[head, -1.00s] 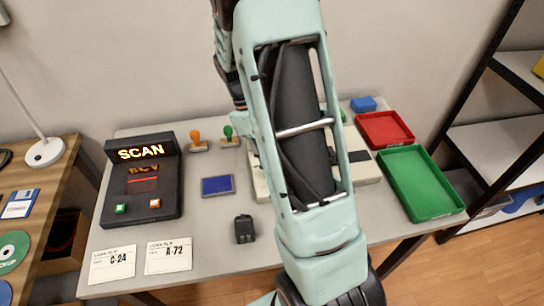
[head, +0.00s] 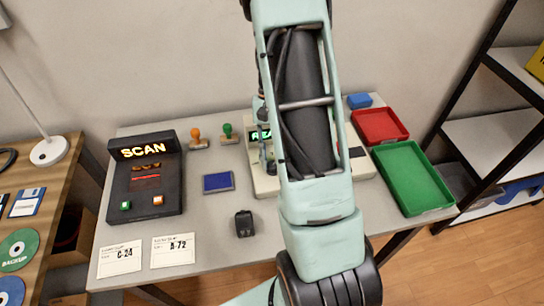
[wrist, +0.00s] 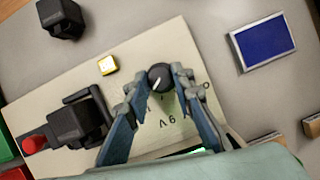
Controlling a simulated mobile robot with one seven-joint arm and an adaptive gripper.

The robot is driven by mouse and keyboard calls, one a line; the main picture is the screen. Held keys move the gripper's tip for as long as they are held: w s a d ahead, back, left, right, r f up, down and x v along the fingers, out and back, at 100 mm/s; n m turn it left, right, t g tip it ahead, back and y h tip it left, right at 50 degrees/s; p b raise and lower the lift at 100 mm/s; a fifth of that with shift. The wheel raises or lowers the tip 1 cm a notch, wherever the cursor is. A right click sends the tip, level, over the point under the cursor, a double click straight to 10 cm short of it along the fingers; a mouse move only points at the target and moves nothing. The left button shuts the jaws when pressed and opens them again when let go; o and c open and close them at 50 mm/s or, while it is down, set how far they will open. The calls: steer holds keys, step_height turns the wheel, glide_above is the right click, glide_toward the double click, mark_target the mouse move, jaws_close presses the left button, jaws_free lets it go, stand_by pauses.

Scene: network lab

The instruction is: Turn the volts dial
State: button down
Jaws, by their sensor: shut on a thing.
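The volts dial (wrist: 160,76) is a round black knob with a white pointer line, on the beige face of a test device (wrist: 170,45). Dark markings are printed beside it, partly covered by my fingers. My gripper (wrist: 159,84) is shut on the dial, with one blue-grey finger on each side of it. In the head view the device (head: 265,186) stands at the middle of the table, largely hidden behind my arm, and the dial cannot be made out. Part of a lit green display (head: 263,134) shows left of my arm.
On the device are a small yellow button (wrist: 107,65) and a black block with a red knob (wrist: 34,145). A black adapter (head: 244,223), blue pad (head: 218,182) and scanner (head: 144,180) lie left. Red (head: 380,127) and green (head: 412,178) trays stand right.

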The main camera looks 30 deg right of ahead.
steer(key=shift+m, duration=0.8)
steer(key=shift+y, duration=0.3)
steer(key=c, duration=1.7)
jaws_free()
steer(key=shift+o, duration=0.2)
steer(key=v, duration=1.2)
steer(key=shift+s, duration=0.2)
steer(key=shift+d, duration=0.1)
